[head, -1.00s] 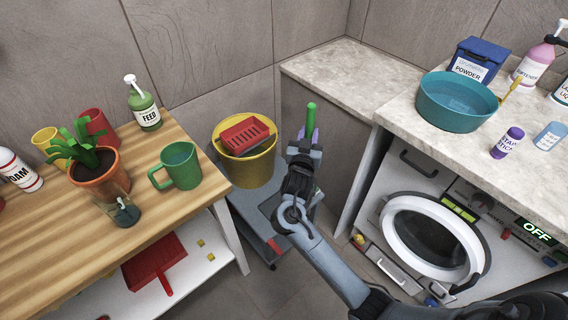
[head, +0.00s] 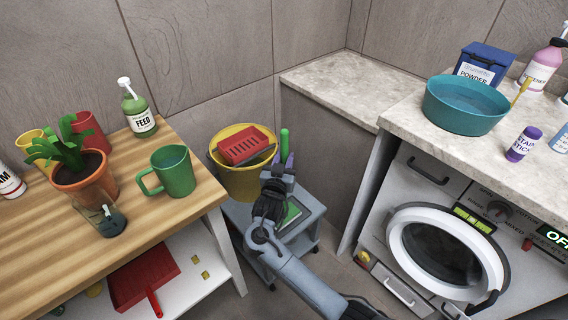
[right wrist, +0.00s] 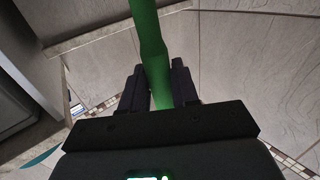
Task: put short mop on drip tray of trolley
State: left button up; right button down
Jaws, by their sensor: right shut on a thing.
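My right gripper (head: 278,172) is shut on the green handle of the short mop (head: 285,142), which stands about upright. The green handle (right wrist: 150,45) also runs between the fingers in the right wrist view. The grey-blue trolley (head: 314,212) stands on the floor between the wooden bench and the counter. A flat green piece with a pale edge (head: 292,214) shows beside my gripper, over the trolley top; I cannot tell whether it is the mop's head or lies on the trolley. My arm hides part of the trolley top. My left gripper is not in view.
A yellow bucket (head: 239,181) with a red slotted insert (head: 245,146) stands on the trolley, left of my gripper. The wooden bench (head: 135,212) is at left, with a green mug (head: 175,173) near its edge. The counter (head: 400,112) and washing machine (head: 435,250) are at right.

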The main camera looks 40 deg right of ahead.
jog(key=shift+f, duration=0.15)
jog(key=c, duration=0.8)
grip_release()
jog(key=shift+c, duration=0.2)
